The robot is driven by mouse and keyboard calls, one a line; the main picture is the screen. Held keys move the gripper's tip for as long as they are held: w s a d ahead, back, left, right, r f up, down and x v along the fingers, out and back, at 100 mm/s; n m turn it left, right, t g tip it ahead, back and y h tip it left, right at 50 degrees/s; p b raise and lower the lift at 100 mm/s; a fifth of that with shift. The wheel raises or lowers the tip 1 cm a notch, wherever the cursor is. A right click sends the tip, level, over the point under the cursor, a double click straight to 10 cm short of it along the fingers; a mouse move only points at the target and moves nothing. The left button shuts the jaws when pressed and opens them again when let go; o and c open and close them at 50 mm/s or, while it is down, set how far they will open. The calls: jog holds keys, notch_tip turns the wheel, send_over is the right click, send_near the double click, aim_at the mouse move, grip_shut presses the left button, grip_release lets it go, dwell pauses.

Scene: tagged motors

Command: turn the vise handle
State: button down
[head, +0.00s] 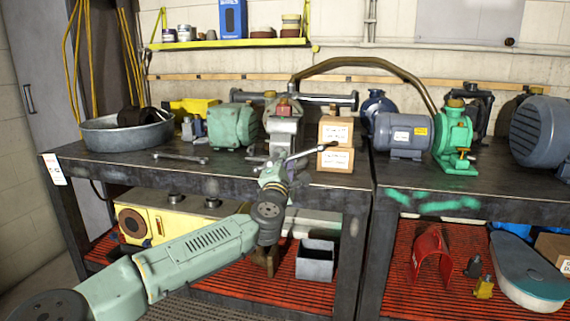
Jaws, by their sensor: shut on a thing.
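The grey vise (284,130) is mounted on the dark workbench (110,165), near its front edge, with a reddish block (284,108) at its jaws. The vise handle (315,151) is a thin light bar below the vise body, slanting up to the right to a dark end knob. My gripper (278,162) is in front of the vise at the bench edge. It is shut on the vise handle near its left part. My wrist hides the lower left of the handle and the fingertips are small, so the exact contact is unclear.
Two small cardboard boxes (335,145) are stacked just right of the handle, close to its end. A green motor (232,126) stands left of the vise. A wrench (180,157) and a round metal pan (126,134) lie further left. A grey motor (402,135) stands right.

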jog(key=c, duration=1.9)
grip_release()
jog(key=shift+s+a+r, duration=0.1)
jog(key=shift+s+r, duration=0.1)
jog(key=shift+o, duration=1.3)
jog(key=shift+f, duration=0.1)
jog(key=v, duration=1.2)
